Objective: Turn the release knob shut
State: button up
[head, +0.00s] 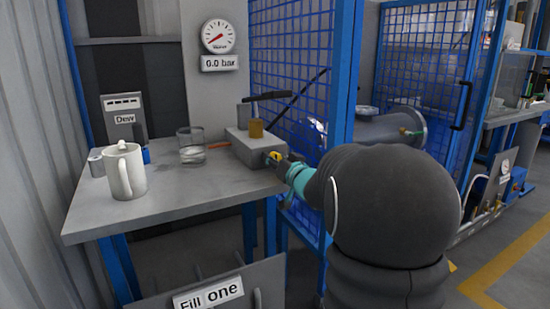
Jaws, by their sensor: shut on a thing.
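A grey pump block (247,147) sits at the right end of the table, with a brass part and a black lever (267,96) on top. My gripper (277,160) reaches the front right side of this block from the right. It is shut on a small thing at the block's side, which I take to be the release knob. My fingers and a yellow part hide the knob, so its angle cannot be told. The gauge (217,37) on the wall stands above a display (220,63) reading 0.0 bar.
A white mug (124,170), a grey can (96,163) and a glass (191,146) stand on the grey table (190,193). A blue mesh fence (291,62) with a post (342,75) stands close behind my arm. A "Fill one" sign (208,293) is low in front.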

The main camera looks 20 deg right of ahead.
jog(key=o, duration=1.1)
jog(key=shift+o, duration=0.2)
jog(key=s, duration=1.2)
jog(key=shift+d, duration=0.2)
